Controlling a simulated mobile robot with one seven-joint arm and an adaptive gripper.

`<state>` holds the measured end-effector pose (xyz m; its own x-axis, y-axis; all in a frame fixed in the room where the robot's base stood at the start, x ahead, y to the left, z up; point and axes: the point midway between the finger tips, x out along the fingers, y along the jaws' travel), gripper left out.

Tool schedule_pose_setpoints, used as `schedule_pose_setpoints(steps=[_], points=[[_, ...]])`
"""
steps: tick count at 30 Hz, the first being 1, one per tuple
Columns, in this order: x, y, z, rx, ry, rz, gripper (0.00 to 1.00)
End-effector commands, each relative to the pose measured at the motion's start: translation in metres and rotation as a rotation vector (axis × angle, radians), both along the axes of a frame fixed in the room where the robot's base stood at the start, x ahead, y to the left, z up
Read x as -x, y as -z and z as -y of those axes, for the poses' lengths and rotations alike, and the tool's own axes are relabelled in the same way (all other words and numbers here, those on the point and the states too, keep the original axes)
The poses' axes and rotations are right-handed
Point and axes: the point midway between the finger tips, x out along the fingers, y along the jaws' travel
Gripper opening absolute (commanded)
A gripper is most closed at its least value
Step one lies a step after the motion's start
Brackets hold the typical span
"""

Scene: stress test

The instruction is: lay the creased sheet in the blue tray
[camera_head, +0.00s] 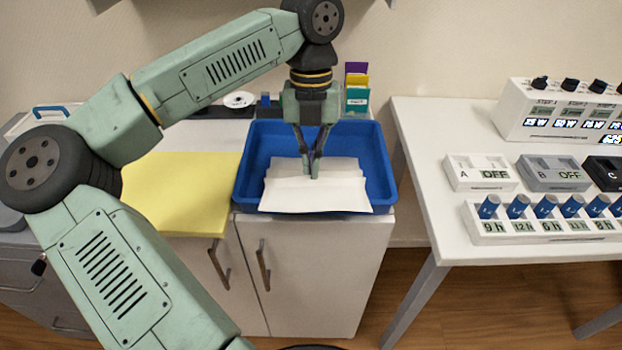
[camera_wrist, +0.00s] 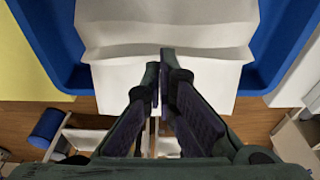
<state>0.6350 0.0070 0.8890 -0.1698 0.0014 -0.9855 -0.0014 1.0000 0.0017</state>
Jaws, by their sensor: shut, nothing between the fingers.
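The white creased sheet (camera_head: 295,194) lies in the blue tray (camera_head: 381,165), with fold lines across it. Its near end covers part of the tray's front wall and reaches over the front rim. In the wrist view the sheet (camera_wrist: 190,75) also extends past the tray's blue wall (camera_wrist: 285,45) at the near side. My gripper (camera_head: 312,172) points down over the middle of the sheet, fingertips together and empty. In the wrist view my gripper (camera_wrist: 165,62) is over the sheet; whether the tips touch it I cannot tell.
A yellow sheet (camera_head: 185,190) lies left of the tray on the white cabinet (camera_head: 320,270). Coloured folders (camera_head: 357,88) and a white disc (camera_head: 239,99) are behind. A white table (camera_head: 425,150) with labelled boxes and blue-capped vials stands right, across a gap.

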Motion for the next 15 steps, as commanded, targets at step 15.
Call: schedule_pose_setpoints(steps=[15], points=[[0.049,0.017,0.000,0.001,0.001,0.001,0.00]])
